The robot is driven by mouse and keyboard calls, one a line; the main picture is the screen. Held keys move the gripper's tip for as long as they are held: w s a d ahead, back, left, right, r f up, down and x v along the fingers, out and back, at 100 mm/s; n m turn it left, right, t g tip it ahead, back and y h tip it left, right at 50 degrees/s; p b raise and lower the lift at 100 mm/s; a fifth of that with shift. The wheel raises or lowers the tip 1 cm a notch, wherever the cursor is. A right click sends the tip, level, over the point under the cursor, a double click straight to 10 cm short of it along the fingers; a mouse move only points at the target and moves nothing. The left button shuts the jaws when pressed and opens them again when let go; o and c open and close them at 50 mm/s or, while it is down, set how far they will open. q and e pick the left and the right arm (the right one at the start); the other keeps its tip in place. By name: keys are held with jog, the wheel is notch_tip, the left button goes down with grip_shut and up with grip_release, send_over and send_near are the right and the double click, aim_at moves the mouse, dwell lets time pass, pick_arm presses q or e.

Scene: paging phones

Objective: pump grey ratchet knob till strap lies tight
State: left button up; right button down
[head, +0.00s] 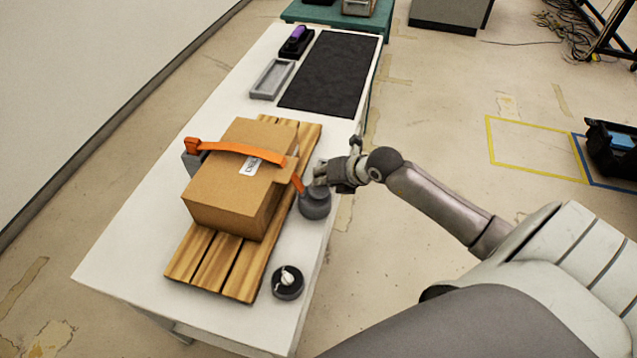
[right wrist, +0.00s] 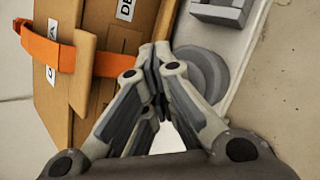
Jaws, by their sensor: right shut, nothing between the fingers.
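The grey ratchet knob (head: 315,203) is a round dark grey piece at the right edge of the white table, beside the cardboard box (head: 225,195). In the right wrist view the knob (right wrist: 208,72) shows as a grey disc partly behind my fingers. The orange strap (head: 240,150) runs over the box from a grey bracket at its left and comes down at its right near the knob. The strap (right wrist: 70,57) also crosses the box in the wrist view. I cannot tell how tight it is. My right gripper (head: 322,178) is shut and empty, just above the knob; contact is unclear. My left gripper is out of view.
The box stands on a slatted wooden pallet (head: 210,258). A round black piece with a white top (head: 288,283) lies at the near right. Farther back are a grey tray (head: 271,79), a black mat (head: 330,75) and a dark object with a purple part (head: 297,40).

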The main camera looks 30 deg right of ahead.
jog(key=shift+r+p, duration=0.55)
jog(key=shift+r, duration=0.35)
jog(key=shift+r, duration=0.15)
notch_tip(320, 180, up, 5)
jog(key=p, duration=0.4)
dwell(1.6)
